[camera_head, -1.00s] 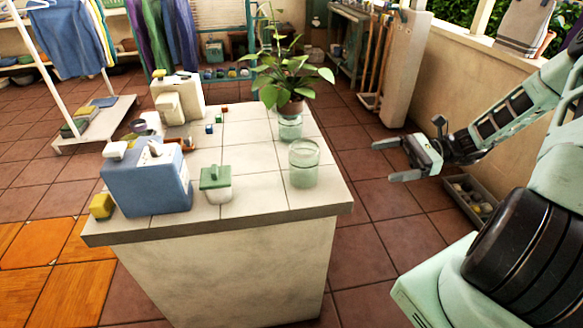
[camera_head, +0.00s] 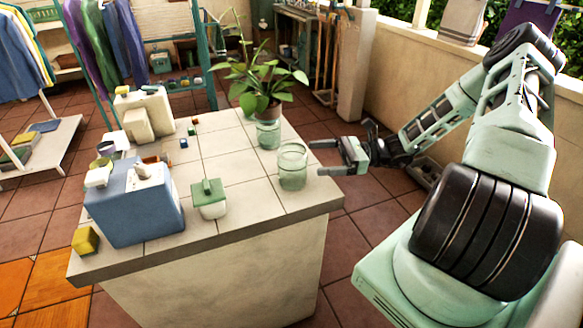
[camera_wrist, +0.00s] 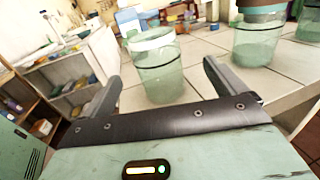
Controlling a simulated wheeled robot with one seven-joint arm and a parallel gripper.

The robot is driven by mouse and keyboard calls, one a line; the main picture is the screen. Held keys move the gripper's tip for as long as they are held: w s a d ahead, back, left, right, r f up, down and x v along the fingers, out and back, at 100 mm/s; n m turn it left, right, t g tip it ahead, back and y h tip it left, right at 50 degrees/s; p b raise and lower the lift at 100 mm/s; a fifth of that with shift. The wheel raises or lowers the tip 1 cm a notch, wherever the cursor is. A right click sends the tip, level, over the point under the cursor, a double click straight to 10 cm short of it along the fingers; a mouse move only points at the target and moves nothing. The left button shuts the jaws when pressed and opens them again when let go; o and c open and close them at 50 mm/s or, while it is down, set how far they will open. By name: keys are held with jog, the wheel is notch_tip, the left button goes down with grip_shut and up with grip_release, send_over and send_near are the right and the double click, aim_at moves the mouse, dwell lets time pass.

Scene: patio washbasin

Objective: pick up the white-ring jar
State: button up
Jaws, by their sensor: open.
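A clear greenish glass jar (camera_head: 292,168) stands upright near the right edge of the tiled counter (camera_head: 240,175). In the wrist view this jar (camera_wrist: 160,75) has a pale white ring around its top and shows between and beyond my fingertips. My gripper (camera_head: 321,159) is open and empty, just right of the jar in the head view, with its fingers pointing at it. A small gap seems to separate fingertips and glass. The gripper also shows in the wrist view (camera_wrist: 162,78).
A second glass jar (camera_head: 268,135) holds a potted plant (camera_head: 262,85) close behind; it stands to the right in the wrist view (camera_wrist: 258,45). Bare tiles lie between.

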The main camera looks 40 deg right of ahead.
aim_at(291, 160)
jog(key=x, duration=0.3)
jog(key=shift+w+a, duration=0.1)
jog(key=shift+s+p+x, duration=0.15)
jog(key=shift+p+x, duration=0.25)
jog(key=shift+x, duration=0.95)
jog(key=shift+s+p+x, duration=0.15)
jog(key=shift+p+x, duration=0.25)
jog(key=shift+x, duration=0.9)
jog(key=shift+a+r, duration=0.1)
jog(key=shift+a, duration=0.1)
jog(key=c, duration=1.1)
